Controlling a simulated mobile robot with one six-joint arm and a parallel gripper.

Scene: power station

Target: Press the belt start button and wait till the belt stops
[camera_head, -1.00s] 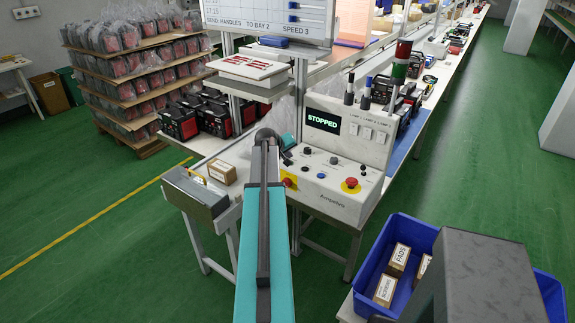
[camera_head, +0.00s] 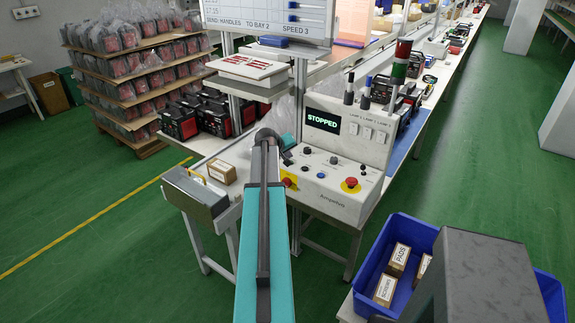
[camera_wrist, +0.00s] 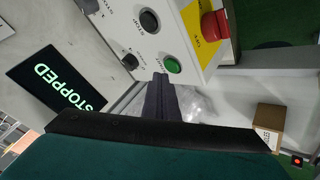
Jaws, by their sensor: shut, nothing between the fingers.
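The control console (camera_head: 345,140) stands at the belt's near end. Its display (camera_head: 323,120) reads STOPPED, and the display also shows in the wrist view (camera_wrist: 58,82). In the wrist view a green button (camera_wrist: 173,65) sits on the console panel, beside a black button (camera_wrist: 149,21) and a red mushroom button (camera_wrist: 214,25) on a yellow plate. My gripper (camera_wrist: 160,78) is shut and empty, its tips close to the green button; I cannot tell whether they touch it. In the head view my arm hides the fingers and the green button.
A grey box (camera_head: 195,194) and a small carton (camera_head: 222,172) are left of my arm. A blue crate (camera_head: 370,248) with cartons is at the lower right. A signal tower (camera_head: 401,65) rises behind the console. The belt (camera_head: 446,75) carries several black-and-red devices. Green floor is open at left.

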